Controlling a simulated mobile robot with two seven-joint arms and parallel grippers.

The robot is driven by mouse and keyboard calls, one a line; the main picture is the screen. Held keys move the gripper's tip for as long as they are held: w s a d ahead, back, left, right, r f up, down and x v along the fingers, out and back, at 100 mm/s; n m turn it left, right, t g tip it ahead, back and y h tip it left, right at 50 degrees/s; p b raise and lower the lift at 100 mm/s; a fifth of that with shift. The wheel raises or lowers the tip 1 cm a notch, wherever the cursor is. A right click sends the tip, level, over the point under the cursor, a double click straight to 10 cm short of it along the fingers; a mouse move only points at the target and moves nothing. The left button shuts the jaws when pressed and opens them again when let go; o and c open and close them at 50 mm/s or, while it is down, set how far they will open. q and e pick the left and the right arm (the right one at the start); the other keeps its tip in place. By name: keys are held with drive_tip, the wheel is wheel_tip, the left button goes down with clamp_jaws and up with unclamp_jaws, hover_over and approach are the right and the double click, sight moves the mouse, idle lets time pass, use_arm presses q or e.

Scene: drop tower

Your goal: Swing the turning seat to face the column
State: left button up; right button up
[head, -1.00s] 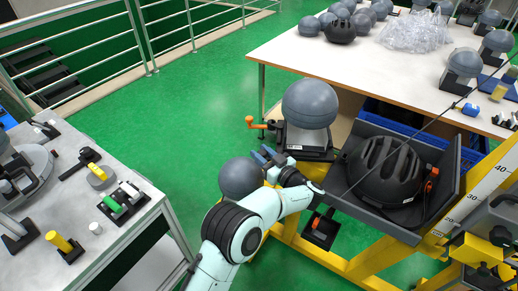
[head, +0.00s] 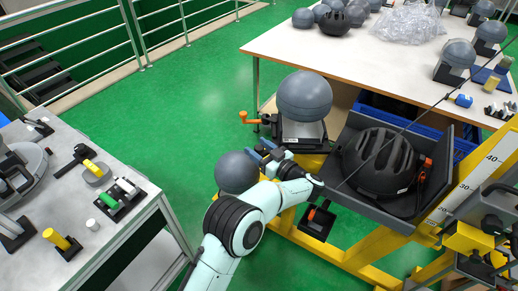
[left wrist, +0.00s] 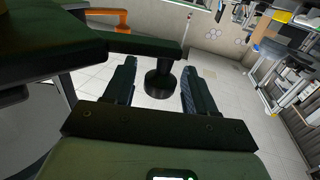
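A dark base (head: 303,132) carrying a large grey ball-shaped headform (head: 304,95) stands beside the yellow frame, with an orange handle (head: 252,118) on its left; I take it for the turning seat. The column (head: 485,175) with its printed scale rises at the right. My left gripper (head: 264,150) is just below-left of the base, between it and a second grey ball (head: 237,172). In the left wrist view its fingers (left wrist: 157,85) are apart, with a dark round-footed part (left wrist: 159,80) showing between them. I cannot tell whether they touch anything. My right gripper is not in view.
A black helmet (head: 380,162) lies in a grey tray (head: 350,188) right of my gripper. A white table (head: 370,65) with more headforms stands behind. A grey workbench (head: 135,225) with small parts is at the left. Green floor (head: 185,120) is clear between them.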

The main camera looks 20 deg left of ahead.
use_arm(q)
drive_tip(key=v, duration=1.3)
drive_tip(key=shift+d, duration=0.15)
